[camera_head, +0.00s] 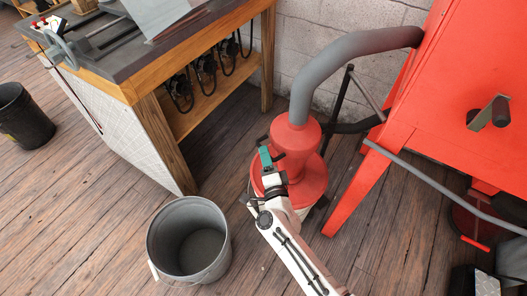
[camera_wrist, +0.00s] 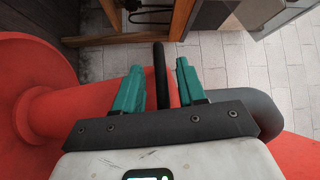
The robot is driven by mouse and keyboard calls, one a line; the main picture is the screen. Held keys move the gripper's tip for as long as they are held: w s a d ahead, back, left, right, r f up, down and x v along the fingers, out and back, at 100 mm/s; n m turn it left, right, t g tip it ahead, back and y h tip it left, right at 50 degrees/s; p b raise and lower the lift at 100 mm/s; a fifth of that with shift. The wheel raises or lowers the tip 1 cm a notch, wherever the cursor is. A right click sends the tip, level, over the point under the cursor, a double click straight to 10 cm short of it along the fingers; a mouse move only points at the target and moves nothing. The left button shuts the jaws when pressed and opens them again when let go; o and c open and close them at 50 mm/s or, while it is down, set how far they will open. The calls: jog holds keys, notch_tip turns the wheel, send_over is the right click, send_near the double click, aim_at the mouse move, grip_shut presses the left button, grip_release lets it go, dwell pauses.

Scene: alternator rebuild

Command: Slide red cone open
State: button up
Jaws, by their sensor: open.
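The red cone (camera_head: 294,142) sits under a grey hose, above a wider red lid (camera_head: 312,182) on a drum-like body. My arm reaches up from the bottom of the head view to its front left. My gripper (camera_head: 264,157) has teal fingers and is beside the cone. In the wrist view my gripper (camera_wrist: 158,80) is open, with red surfaces of the cone unit (camera_wrist: 50,112) on the left and below. A dark upright bar (camera_wrist: 160,65) shows between the fingers. I cannot tell whether they touch it.
A workbench (camera_head: 130,75) with a wooden frame stands at upper left. A grey metal bucket (camera_head: 188,240) is on the floor to the left of my arm. A red cabinet (camera_head: 440,100) stands on the right. The grey hose (camera_head: 345,60) runs from cone to cabinet.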

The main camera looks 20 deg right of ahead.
jog(key=shift+w+d+r, duration=0.1)
jog(key=shift+w+d, duration=0.05)
jog(key=shift+w, duration=0.55)
jog(key=shift+w+d, duration=0.1)
jog(key=shift+w, duration=0.6)
grip_shut()
